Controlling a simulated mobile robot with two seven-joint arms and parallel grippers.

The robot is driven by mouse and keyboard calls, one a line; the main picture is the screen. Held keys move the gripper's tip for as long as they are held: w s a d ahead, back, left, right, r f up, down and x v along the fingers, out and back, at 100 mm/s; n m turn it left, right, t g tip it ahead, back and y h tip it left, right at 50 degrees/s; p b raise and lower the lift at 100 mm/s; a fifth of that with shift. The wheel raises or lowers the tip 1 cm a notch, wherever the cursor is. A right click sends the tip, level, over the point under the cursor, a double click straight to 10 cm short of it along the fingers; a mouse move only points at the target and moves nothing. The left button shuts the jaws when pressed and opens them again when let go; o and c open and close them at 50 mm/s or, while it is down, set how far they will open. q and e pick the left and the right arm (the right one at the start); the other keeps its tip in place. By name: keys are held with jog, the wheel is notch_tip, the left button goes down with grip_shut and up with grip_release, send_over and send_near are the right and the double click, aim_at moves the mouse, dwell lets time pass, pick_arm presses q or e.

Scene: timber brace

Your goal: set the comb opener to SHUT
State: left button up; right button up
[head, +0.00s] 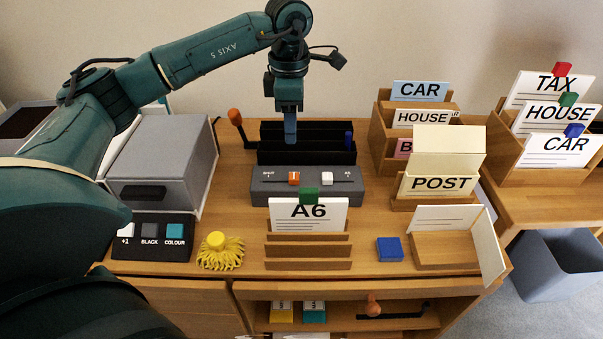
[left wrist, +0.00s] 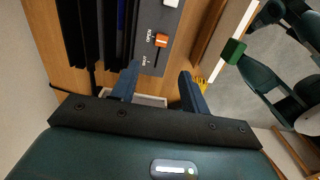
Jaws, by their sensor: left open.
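The comb opener is the grey unit (head: 305,186) with a black slotted body (head: 305,150) behind it, on the wooden desktop. Its front top carries an orange slider knob (head: 294,178) and a white knob (head: 327,178). A small label that looks like SHUT is left of the orange knob. In the left wrist view the orange knob (left wrist: 162,40) stands at one end of a dark slot. My left gripper (head: 290,138) points down above the black body, behind the orange knob. In the left wrist view its fingers (left wrist: 160,72) are apart and empty. My right gripper is not visible.
An orange-tipped lever (head: 235,117) rises at the opener's left. An A6 card holder (head: 308,236) stands close in front. A grey box (head: 160,165) is to the left, card racks (head: 413,118) to the right. A yellow brush (head: 220,252) and blue block (head: 389,249) lie in front.

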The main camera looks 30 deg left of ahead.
aim_at(292, 176)
pick_arm(q)
notch_tip(292, 176, down, 13)
jog(key=shift+s+f, duration=0.1)
dwell(0.4)
grip_shut()
dwell(0.4)
